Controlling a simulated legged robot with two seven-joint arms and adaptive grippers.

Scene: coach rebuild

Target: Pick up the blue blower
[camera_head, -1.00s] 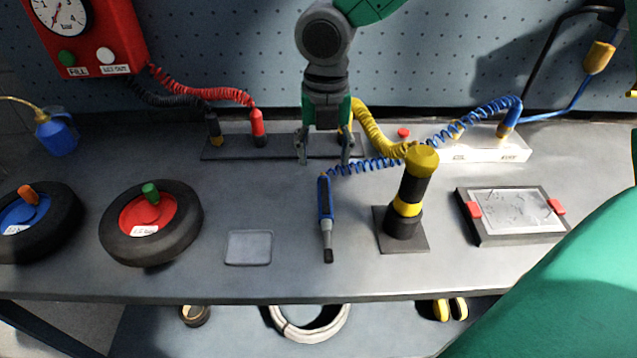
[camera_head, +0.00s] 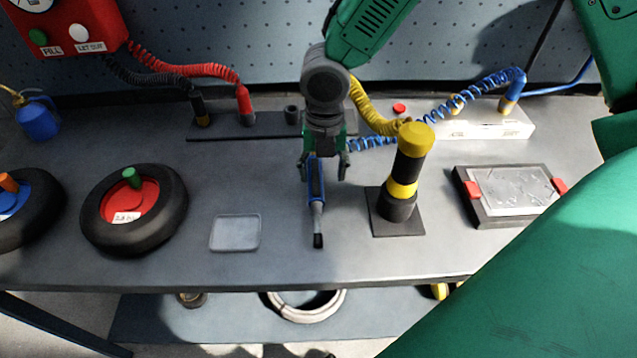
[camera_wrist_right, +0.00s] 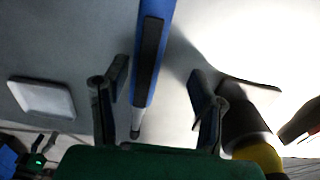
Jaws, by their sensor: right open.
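The blue blower (camera_head: 316,186) lies on the grey bench, its dark-tipped nozzle pointing to the front edge. A coiled blue hose shows behind it. My right gripper (camera_head: 323,178) is open above the blower's handle, with one finger on each side. In the right wrist view the blue blower (camera_wrist_right: 151,55) runs between the two open fingers (camera_wrist_right: 160,95), with gaps on both sides. The left finger is closer to it than the right. My left gripper is not seen.
A black and yellow post (camera_head: 404,180) on a square base stands just right of the blower. A shallow tray (camera_head: 235,233) lies to the left, beyond it a red-hubbed wheel (camera_head: 167,222). A framed panel (camera_head: 510,195) lies at the right. Bench around the nozzle is clear.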

